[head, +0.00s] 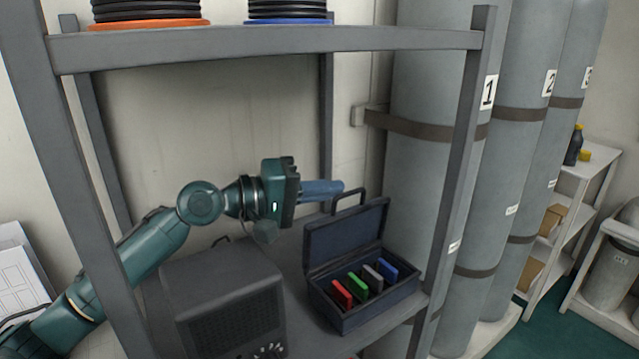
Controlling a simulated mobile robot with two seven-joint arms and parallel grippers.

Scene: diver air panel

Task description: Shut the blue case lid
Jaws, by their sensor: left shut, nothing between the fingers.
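The blue case (365,318) stands on the grey shelf board with its lid (347,236) raised, leaning back and open. A handle (348,199) shows at the lid's top edge. Inside the case are red, green, grey and blue blocks. My left gripper (341,187) reaches in from the left, its fingers shut and empty, pointing right. In the picture its tips are just above the lid's upper left edge, by the handle; I cannot tell whether they touch. My right gripper is not in view.
A dark speaker-like box (225,296) stands left of the case, below my left arm. Shelf posts (464,150) and an upper shelf (270,47) with coiled hoses frame the space. Tall numbered cylinders (430,170) stand behind and to the right.

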